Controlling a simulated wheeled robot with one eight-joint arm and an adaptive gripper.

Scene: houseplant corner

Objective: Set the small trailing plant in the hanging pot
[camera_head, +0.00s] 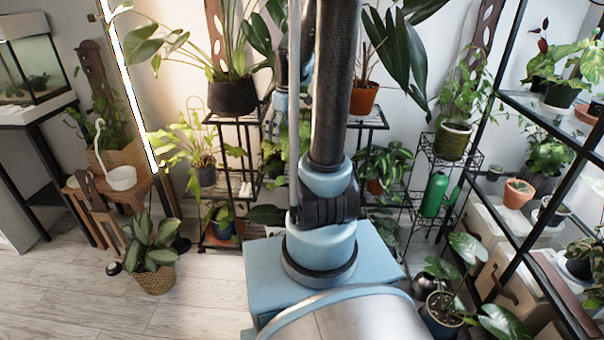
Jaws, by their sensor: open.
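A white pot with a tall curved hanger (122,178), which looks like the hanging pot, stands on a small wooden stool at the left. Its inside is too small to make out clearly. Several small leafy plants are in view, and I cannot tell for certain which is the small trailing plant. One leafy plant in a dark pot (205,174) is on the black stand left of my arm. My arm rises through the middle of the view and hides part of the stand. My gripper cannot be made out.
A plant in a woven basket (155,280) stands on the floor before the stool (139,190). Black metal shelves (520,105) with several pots fill the right side. A green bottle (434,195) stands on a rack.

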